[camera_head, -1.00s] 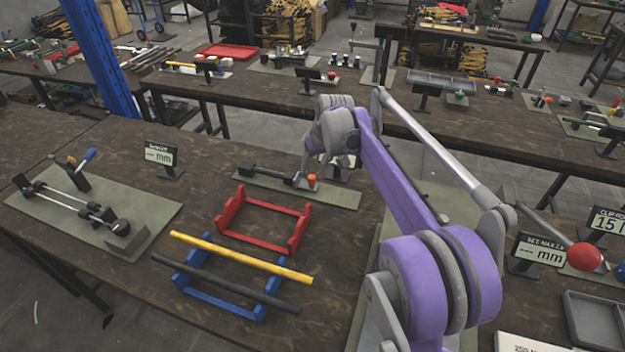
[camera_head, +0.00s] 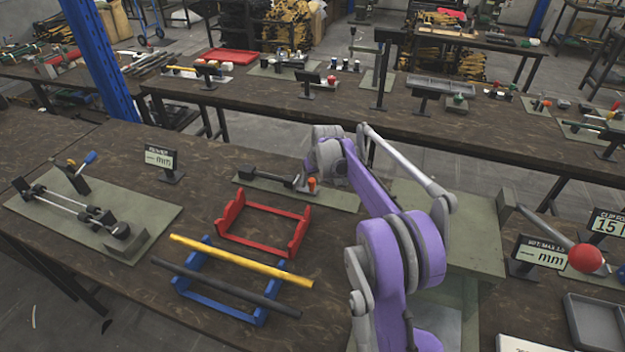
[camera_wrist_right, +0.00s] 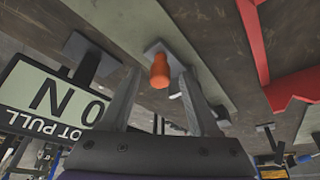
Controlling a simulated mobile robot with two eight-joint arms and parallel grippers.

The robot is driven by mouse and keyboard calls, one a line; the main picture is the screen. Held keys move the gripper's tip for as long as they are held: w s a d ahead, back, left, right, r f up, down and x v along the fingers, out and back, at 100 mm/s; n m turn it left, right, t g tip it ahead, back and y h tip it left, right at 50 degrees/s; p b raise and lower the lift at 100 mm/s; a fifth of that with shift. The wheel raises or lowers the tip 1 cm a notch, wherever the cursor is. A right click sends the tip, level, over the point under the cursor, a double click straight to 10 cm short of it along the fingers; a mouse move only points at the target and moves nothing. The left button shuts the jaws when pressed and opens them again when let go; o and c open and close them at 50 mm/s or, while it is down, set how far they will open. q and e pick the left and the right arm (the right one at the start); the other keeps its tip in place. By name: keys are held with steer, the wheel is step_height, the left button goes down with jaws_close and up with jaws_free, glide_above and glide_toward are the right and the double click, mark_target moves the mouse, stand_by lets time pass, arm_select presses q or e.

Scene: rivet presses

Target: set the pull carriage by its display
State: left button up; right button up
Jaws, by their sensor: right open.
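The orange knob (camera_head: 312,184) stands upright at the right end of a dark bar (camera_head: 268,175) on a grey-green plate (camera_head: 345,201). In the right wrist view the orange knob (camera_wrist_right: 160,71) appears between the two fingers of my open right gripper (camera_wrist_right: 161,84); I see no contact. The pull display (camera_wrist_right: 50,105) shows upside down at the left there, its title partly cut off, reading 0 N. In the head view my arm covers this display and most of the right gripper. My left gripper is not in view.
A red cradle (camera_head: 262,237) stands just in front of the plate. A blue cradle (camera_head: 215,300) carries a yellow bar (camera_head: 240,260) and a black bar (camera_head: 225,287). A rail fixture (camera_head: 70,210) with its mm display (camera_head: 160,159) is to the left.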

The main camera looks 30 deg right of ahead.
steer(key=shift+c, duration=0.4)
jaws_close()
steer(key=shift+s, duration=0.1)
stand_by(1.0)
